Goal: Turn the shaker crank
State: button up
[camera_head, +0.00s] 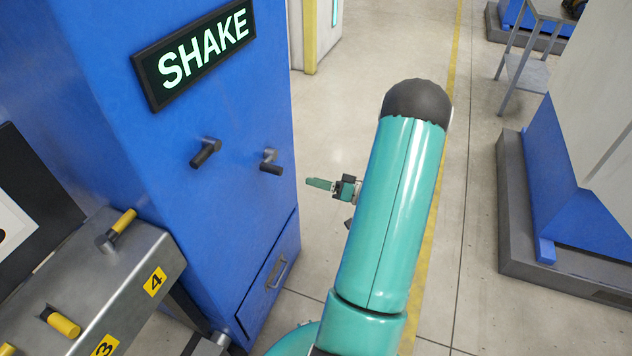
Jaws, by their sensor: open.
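A blue cabinet (215,215) carries a lit SHAKE sign (205,55). Below the sign, two dark handle-like pegs stick out: a left peg (205,153) and a right peg (271,163). I cannot tell whether either is the shaker crank or whether they are joined. My gripper (320,184) shows small beyond my teal arm, right of the right peg and apart from it in the picture. It is open and empty as far as I see; part of it is hidden behind the arm.
A grey metal bench (120,285) with yellow-handled levers and labels 3 and 4 stands at lower left. A drawer (272,280) with a handle is low on the cabinet. Open floor (340,120) lies right of it. Another machine (580,190) stands at right.

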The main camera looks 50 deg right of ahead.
aim_at(281, 172)
jog(key=w+a+m, duration=0.1)
jog(key=w+m, duration=0.3)
jog(key=m, duration=0.5)
jog(key=w+a+m, duration=0.2)
jog(key=w+m, duration=0.2)
jog(key=m, duration=0.5)
jog(key=w+a+m, duration=0.1)
jog(key=w+m, duration=0.3)
jog(key=m, duration=0.5)
jog(key=shift+w+a, duration=0.2)
jog(key=shift+c, duration=0.5)
grip_shut()
